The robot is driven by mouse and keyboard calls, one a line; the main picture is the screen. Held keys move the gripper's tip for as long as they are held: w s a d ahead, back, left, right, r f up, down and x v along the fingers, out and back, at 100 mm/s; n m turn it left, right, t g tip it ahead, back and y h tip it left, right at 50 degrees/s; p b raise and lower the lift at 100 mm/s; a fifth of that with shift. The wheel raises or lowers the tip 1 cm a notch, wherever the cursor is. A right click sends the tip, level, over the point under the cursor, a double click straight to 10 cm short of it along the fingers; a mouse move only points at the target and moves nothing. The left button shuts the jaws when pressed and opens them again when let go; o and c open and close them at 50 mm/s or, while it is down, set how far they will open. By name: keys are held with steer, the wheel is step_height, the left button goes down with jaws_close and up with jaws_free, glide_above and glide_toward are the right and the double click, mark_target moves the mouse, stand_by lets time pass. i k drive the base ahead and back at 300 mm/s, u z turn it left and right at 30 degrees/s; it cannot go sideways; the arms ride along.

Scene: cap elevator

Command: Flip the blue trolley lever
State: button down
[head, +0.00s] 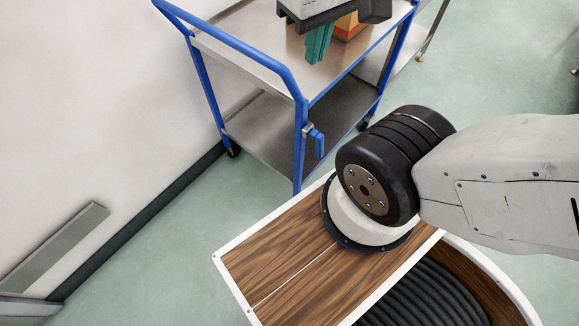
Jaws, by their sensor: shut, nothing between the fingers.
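The blue trolley (207,92) stands beyond my base, with a blue tubular frame and grey metal shelves. Its blue lever (317,141) sits on a small bracket on the near corner post, below the top shelf, and its handle hangs downward. My gripper (316,61) is at the top of the head view, with teal fingers pointing down over the trolley's top shelf. The fingers are together and hold nothing. In the picture they are above the lever and apart from it. The upper part of my gripper is cut off by the frame edge.
A box (349,28) with orange and red sides is on the top shelf behind my gripper, partly hidden. A white wall (90,110) runs along the left. A grey metal piece (55,245) is at lower left. Green floor (180,225) is clear before the trolley.

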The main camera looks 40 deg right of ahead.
mark_target(309, 130)
steer(key=u, duration=0.1)
steer(key=k, duration=0.75)
steer(key=z, duration=0.8)
steer(key=i, duration=0.5)
